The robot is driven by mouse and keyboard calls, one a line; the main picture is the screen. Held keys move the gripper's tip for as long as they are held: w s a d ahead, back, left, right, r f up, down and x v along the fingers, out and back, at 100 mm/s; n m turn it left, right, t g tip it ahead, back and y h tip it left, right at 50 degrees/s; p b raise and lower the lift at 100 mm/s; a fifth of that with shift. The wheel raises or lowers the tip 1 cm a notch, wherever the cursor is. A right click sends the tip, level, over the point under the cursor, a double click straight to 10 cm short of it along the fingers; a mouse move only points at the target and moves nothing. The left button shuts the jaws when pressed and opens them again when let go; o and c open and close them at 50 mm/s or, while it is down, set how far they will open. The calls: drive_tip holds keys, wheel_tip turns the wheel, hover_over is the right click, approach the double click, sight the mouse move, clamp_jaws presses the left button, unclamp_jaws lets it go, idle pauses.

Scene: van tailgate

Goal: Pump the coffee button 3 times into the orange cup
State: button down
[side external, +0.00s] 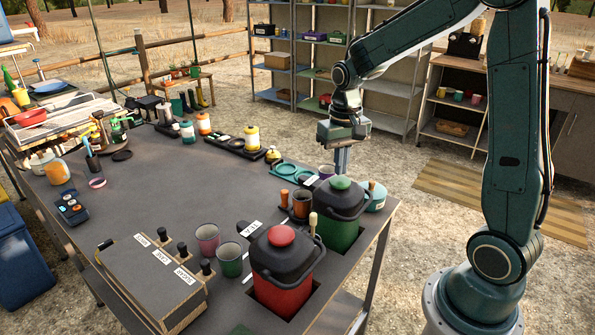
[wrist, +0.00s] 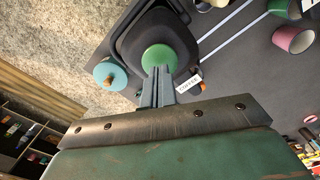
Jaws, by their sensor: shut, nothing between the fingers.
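The green dispenser (side external: 336,222) has a dark lid and a round green button (side external: 340,182) on top. The button also shows in the wrist view (wrist: 159,57), beside a small white label (wrist: 188,84) whose print is hard to read. My gripper (side external: 341,170) points straight down over this button, shut and empty. Its fingertips (wrist: 158,74) overlap the button's edge in the wrist view; I cannot tell whether they touch it. The orange cup (side external: 301,204) stands upright just left of the green dispenser. Its inside is not clear.
A red dispenser (side external: 281,280) with a red button stands in front. A purple cup (side external: 207,242) and a green cup (side external: 230,261) are left of it, near a box with levers (side external: 152,277). A teal pot (side external: 376,198) stands right. The table's middle is fairly clear.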

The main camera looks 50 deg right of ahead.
drive_tip(key=shift+r, duration=2)
drive_tip(key=shift+s+a+r, duration=0.3)
drive_tip(key=shift+a+r, duration=0.1)
drive_tip(key=shift+r, duration=0.05)
drive_tip(key=s+a+r+n+t, duration=0.2)
drive_tip(key=s+a, duration=0.3)
drive_tip(key=s, duration=0.3)
drive_tip(key=s+a+r+n+t, duration=0.3)
drive_tip(key=s+a+r+n, duration=0.1)
drive_tip(key=s, duration=0.4)
drive_tip(key=shift+a+t, duration=0.3)
drive_tip(key=shift+a, duration=0.3)
